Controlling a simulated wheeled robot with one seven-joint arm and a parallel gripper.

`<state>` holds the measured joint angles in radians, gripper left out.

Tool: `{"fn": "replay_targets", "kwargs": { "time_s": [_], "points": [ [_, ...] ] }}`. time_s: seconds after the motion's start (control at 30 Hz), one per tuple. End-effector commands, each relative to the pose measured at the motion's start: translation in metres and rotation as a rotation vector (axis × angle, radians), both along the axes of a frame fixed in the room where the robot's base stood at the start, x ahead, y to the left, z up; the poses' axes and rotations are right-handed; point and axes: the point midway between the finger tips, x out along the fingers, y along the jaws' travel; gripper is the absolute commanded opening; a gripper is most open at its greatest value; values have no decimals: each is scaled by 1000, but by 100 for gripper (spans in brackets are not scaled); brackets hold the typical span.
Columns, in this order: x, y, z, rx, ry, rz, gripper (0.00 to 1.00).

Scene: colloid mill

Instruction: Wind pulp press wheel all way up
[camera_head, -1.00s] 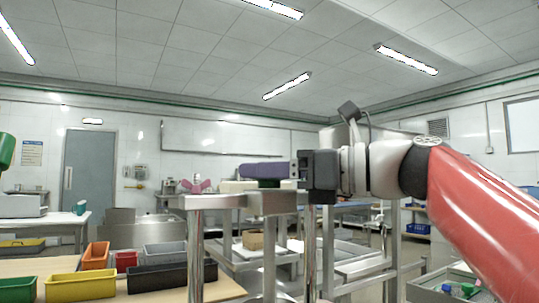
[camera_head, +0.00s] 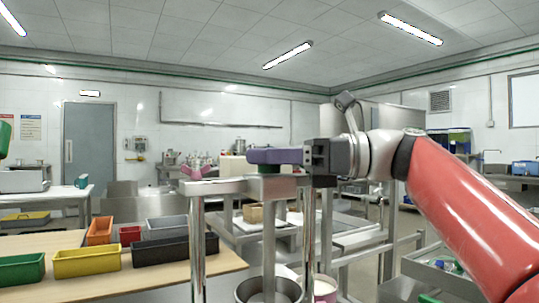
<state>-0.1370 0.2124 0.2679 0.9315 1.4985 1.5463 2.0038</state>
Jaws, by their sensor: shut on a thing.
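The press wheel appears as a flat purple piece (camera_head: 274,156), seen nearly edge-on, with a small green part under its middle. It sits on top of the press's metal crossbeam (camera_head: 228,187), which stands on shiny posts. My black gripper (camera_head: 306,157) reaches in from the right, shut on the right end of the purple wheel. The fingertips are too small to make out clearly. A metal pot (camera_head: 268,291) stands low beneath the frame, cut off by the picture's lower edge.
Yellow (camera_head: 87,263), green (camera_head: 20,269), orange (camera_head: 100,231) and dark bins (camera_head: 174,251) stand on a wooden table at left. A grey tray (camera_head: 428,267) with small items is at lower right. Metal benches stand behind the press.

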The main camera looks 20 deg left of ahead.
Motion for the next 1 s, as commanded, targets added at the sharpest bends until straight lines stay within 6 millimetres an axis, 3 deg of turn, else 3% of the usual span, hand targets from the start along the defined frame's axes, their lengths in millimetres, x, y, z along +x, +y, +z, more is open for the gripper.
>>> {"fn": "replay_targets", "kwargs": {
  "time_s": [0.1, 0.13, 0.27, 0.63, 1.0],
  "points": [
    [0, 0, 0, 0, 1, 0, 31],
    [0, 0, 0, 0, 1, 0, 58],
    [0, 0, 0, 0, 1, 0, 75],
    [3, -7, 0, -1, 1, -4, 75],
    [23, -62, 0, 0, 1, -4, 75]
  ]
}}
